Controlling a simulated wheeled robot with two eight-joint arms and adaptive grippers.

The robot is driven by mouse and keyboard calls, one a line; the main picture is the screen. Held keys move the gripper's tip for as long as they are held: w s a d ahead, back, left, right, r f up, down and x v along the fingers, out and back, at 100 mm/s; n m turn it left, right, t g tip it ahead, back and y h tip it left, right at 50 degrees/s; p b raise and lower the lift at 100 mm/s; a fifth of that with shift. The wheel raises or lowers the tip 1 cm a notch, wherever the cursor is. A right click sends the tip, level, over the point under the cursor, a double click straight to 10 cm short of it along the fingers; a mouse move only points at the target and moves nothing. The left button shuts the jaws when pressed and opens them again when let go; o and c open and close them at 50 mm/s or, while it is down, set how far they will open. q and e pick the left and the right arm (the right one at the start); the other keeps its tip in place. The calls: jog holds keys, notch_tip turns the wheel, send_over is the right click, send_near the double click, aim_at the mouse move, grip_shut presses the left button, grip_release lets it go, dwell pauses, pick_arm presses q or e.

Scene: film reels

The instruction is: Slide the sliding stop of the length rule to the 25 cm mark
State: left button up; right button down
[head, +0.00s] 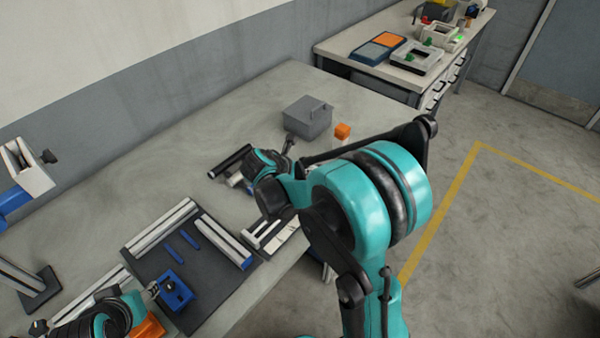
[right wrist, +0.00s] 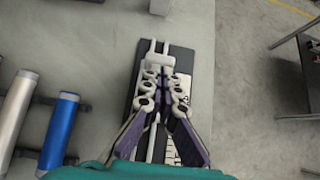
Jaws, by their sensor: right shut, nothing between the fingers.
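The length rule (right wrist: 183,62) lies on the table in the right wrist view, with a dark base, pale rails and a white marked scale. Part of it shows near the table edge in the head view (head: 266,236), behind my right arm. A pale block, apparently the sliding stop (right wrist: 157,60), sits across the rails. My right gripper (right wrist: 161,76) is shut and empty over the rule, its tips close to the stop; I cannot tell if they touch. The fingers hide much of the scale, so the stop's reading is unclear. My left gripper (head: 152,290) is at lower left, its fingers indistinct.
A dark tray (head: 205,293) with rails and a blue block (head: 174,291) lies left of the rule. Silver (right wrist: 17,112) and blue (right wrist: 59,128) cylinders lie beside the rule.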

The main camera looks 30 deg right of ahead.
jog(key=shift+w+d+f, duration=0.1)
jog(key=shift+d+f, duration=0.15)
jog(key=shift+d, duration=0.05)
jog(key=shift+d, duration=0.1)
jog(key=d, duration=0.1)
jog(key=w+d, duration=0.1)
jog(key=d, duration=0.2)
jog(key=shift+w+d, duration=0.1)
jog(key=shift+w, duration=0.3)
jog(key=shift+r, duration=0.15)
